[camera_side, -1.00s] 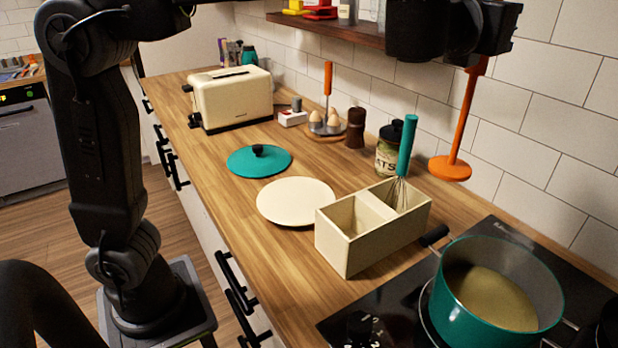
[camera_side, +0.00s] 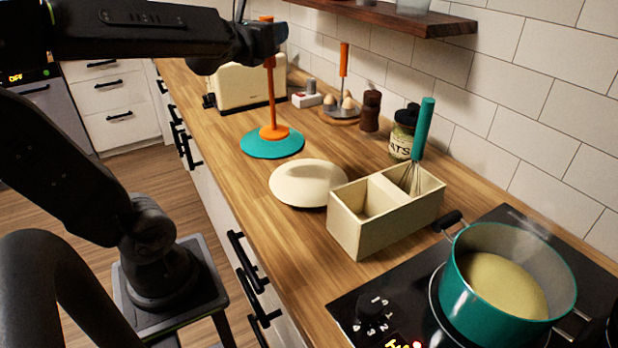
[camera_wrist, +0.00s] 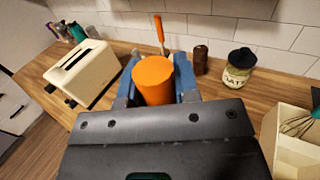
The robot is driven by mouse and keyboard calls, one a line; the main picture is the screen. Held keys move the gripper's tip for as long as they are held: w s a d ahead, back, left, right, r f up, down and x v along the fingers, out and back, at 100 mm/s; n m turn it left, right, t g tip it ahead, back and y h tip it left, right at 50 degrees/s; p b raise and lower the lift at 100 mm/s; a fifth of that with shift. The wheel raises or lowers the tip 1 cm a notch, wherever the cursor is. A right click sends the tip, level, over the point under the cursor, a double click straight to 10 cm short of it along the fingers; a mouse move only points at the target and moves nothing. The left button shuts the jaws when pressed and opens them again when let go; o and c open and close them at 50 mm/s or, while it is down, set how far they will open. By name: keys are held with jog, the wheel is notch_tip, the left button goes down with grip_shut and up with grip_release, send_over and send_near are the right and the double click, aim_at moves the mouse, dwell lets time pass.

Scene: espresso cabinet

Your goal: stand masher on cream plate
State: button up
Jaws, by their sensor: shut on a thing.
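My gripper (camera_side: 262,48) is shut on the handle of the orange masher (camera_side: 271,95) and holds it upright. Its round foot shows over the teal lid (camera_side: 256,148) in the side view; I cannot tell whether they touch. The cream plate (camera_side: 308,184) lies on the counter, to the right of the masher and nearer the camera; nothing stands on it, and it looks domed here. In the wrist view the top of the orange handle (camera_wrist: 153,82) sits between my jaws; the plate does not show there.
A cream two-part box (camera_side: 375,225) with a teal-handled whisk (camera_side: 422,130) stands right of the plate. Behind are a toaster (camera_side: 250,88), an egg holder (camera_side: 340,110), a brown mill (camera_side: 370,110) and a jar (camera_side: 403,135). A teal pot (camera_side: 480,318) is on the hob.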

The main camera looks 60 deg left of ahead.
jog(key=w+d+f, duration=0.2)
jog(key=w+f, duration=0.1)
jog(key=f, duration=0.2)
jog(key=w+d+f+n+y, duration=0.1)
jog(key=w+d+f, duration=0.2)
jog(key=f, duration=0.3)
jog(key=shift+f+g, duration=0.3)
jog(key=shift+g, duration=0.1)
jog(key=shift+d, duration=0.1)
jog(key=shift+f, duration=0.15)
jog(key=o, duration=0.9)
